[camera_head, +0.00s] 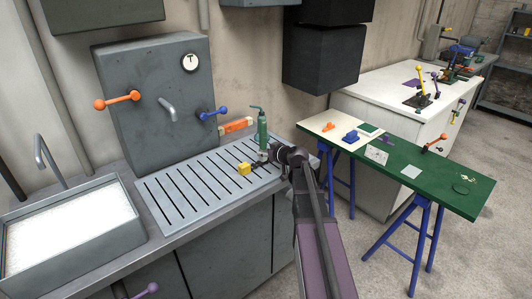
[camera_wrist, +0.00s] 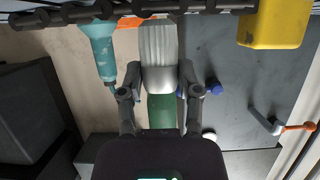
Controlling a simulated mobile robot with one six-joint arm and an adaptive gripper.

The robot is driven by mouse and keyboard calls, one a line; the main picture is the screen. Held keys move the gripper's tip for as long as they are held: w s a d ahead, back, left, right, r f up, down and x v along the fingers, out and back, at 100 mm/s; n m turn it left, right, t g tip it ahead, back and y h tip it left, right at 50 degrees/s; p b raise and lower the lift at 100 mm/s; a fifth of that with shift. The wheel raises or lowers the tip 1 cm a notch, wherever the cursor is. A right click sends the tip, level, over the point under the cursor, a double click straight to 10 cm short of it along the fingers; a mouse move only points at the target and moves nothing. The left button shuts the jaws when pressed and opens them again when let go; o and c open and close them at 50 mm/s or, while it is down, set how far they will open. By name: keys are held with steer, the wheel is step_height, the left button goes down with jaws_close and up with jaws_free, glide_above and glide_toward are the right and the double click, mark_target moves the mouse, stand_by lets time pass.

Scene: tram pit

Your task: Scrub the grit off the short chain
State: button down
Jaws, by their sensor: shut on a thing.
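The short chain (camera_wrist: 60,15) shows in the wrist view as a dark row of links across the top edge. In the head view it is too small to make out surely. My gripper (camera_wrist: 160,92) is shut on a brush (camera_wrist: 160,58) with pale grey bristles and a green part between the fingers. The bristle ends are close to the chain; I cannot tell whether they touch it. In the head view my gripper (camera_head: 265,154) is low over the right end of the slotted drain board (camera_head: 165,200). Grit cannot be told apart on the chain.
A green bottle (camera_head: 262,130) stands close behind my gripper. A yellow block (camera_head: 244,168) sits just left of it. An orange object (camera_head: 236,125) lies by the wall. A sink (camera_head: 70,262) is at left; a green-topped trestle table (camera_head: 450,190) is at right. The board's left part is clear.

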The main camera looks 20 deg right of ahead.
mark_target(265, 137)
steer(key=shift+a, duration=0.1)
step_height(265, 137, up, 7)
steer(key=p, duration=0.7)
